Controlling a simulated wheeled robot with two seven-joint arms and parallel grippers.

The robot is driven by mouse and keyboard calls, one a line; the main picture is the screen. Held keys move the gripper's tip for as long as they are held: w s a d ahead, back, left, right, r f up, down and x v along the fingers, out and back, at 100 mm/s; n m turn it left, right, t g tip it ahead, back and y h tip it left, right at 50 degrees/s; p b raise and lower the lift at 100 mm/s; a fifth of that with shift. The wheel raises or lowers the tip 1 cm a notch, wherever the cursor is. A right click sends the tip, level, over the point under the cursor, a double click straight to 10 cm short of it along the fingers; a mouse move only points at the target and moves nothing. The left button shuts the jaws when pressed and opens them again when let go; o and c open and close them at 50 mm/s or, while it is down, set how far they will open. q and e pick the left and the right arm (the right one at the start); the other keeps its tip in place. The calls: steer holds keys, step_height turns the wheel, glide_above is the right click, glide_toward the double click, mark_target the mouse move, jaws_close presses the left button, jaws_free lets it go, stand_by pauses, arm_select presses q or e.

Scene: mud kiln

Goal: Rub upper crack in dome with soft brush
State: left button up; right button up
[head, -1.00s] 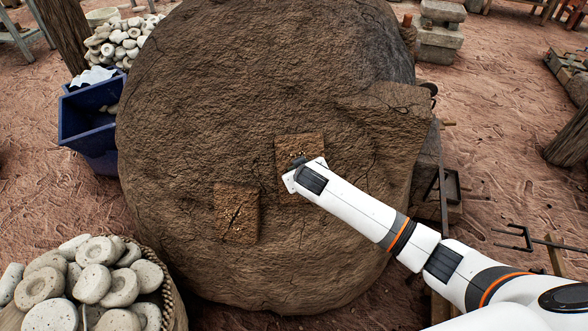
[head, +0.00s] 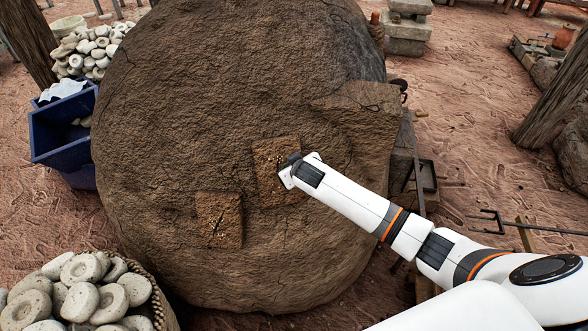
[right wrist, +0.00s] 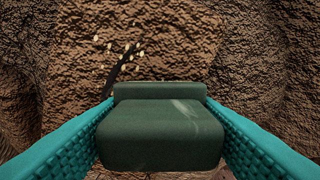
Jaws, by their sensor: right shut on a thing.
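The brown mud dome (head: 200,100) fills the middle of the head view. Two square, lighter patches lie on it: the upper patch (head: 268,158) at the right and the lower patch (head: 219,217) with a dark crack. My right gripper (head: 290,168) is at the upper patch and covers part of it. In the right wrist view, its teal fingers (right wrist: 160,125) are shut on a dark green block, the brush (right wrist: 160,133). The upper crack (right wrist: 122,66) shows just beyond the brush as a dark line with pale specks. Whether the brush touches the dome is unclear. My left gripper is out of view.
A basket of pale rounded stones (head: 85,290) stands at the lower left. A blue bin (head: 60,135) is left of the dome. A dark metal rack (head: 425,180) and a thin rod frame (head: 495,222) are at the right. Open reddish ground lies farther right.

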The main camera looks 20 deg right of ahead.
steer(key=shift+w+r, duration=0.2)
steer(key=shift+r, duration=0.1)
steer(key=shift+w+a, duration=0.15)
steer(key=shift+a, duration=0.8)
steer(key=shift+w+a, duration=0.15)
steer(key=shift+a, duration=0.8)
steer(key=shift+w+a, duration=0.2)
steer(key=shift+a, duration=0.75)
steer(key=shift+w+a, duration=0.15)
steer(key=shift+a, duration=0.75)
steer(key=shift+w+d+r+p, duration=0.1)
steer(key=shift+w+r+p, duration=0.5)
steer(key=shift+r, duration=0.05)
steer(key=shift+s+d+p, duration=0.2)
steer(key=shift+d+p, duration=0.35)
steer(key=shift+d, duration=0.5)
steer(key=shift+s+d+p, duration=0.15)
steer(key=shift+d+p, duration=0.15)
steer(key=shift+d, duration=0.65)
steer(key=shift+s+d+p, duration=0.25)
steer(key=shift+d+p, duration=0.45)
steer(key=shift+d, duration=0.55)
steer(key=shift+s+d, duration=0.1)
steer(key=shift+d, duration=0.45)
